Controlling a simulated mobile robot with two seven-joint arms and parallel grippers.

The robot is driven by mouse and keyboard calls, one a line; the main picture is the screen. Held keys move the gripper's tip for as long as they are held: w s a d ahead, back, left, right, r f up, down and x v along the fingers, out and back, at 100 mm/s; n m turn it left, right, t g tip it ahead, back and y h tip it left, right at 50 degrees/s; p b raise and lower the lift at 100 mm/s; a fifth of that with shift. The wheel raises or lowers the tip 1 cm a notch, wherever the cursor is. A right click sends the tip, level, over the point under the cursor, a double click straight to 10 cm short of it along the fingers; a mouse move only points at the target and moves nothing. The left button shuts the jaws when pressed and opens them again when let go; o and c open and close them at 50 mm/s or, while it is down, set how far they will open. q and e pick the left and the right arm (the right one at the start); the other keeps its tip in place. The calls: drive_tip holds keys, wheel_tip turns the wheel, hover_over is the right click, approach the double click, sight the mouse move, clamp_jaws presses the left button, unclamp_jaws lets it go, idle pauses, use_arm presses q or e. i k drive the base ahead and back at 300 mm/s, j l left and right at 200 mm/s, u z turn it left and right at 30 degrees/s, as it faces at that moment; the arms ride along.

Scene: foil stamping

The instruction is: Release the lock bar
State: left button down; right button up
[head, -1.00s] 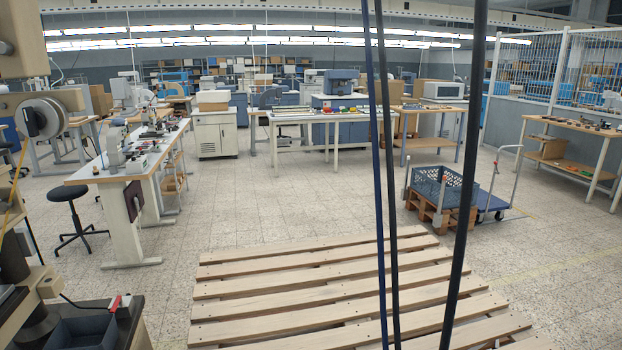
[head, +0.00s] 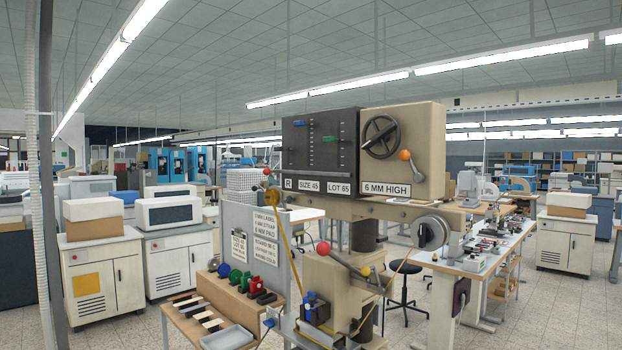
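The foil stamping press stands at the centre right of the head view, with a beige head (head: 425,125) and a dark scale panel (head: 320,140). A smaller red ball (head: 266,171) is at the left of the panel. I cannot tell which part is the lock bar. Neither of my grippers is in view.
A low bench (head: 190,325) with dark and pale straps, a grey tray (head: 226,338) and coloured round parts stands left of the press. A sign board (head: 262,240) rises behind it. A stool (head: 405,290) and white workbench (head: 440,268) are to the right.

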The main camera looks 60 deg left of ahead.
sight(266, 171)
drive_tip(key=u, duration=1.8)
drive_tip(key=i+j, duration=0.25)
drive_tip(key=j, duration=0.15)
drive_tip(key=i+j, duration=0.25)
drive_tip(key=j, duration=0.15)
drive_tip(key=i+j+z, duration=0.1)
drive_tip(key=i+j, duration=0.4)
drive_tip(key=j, duration=0.3)
drive_tip(key=i+j, duration=0.25)
drive_tip(key=j, duration=0.15)
drive_tip(key=i+j+z, duration=0.1)
drive_tip(key=i+j, duration=0.15)
drive_tip(key=j, duration=0.15)
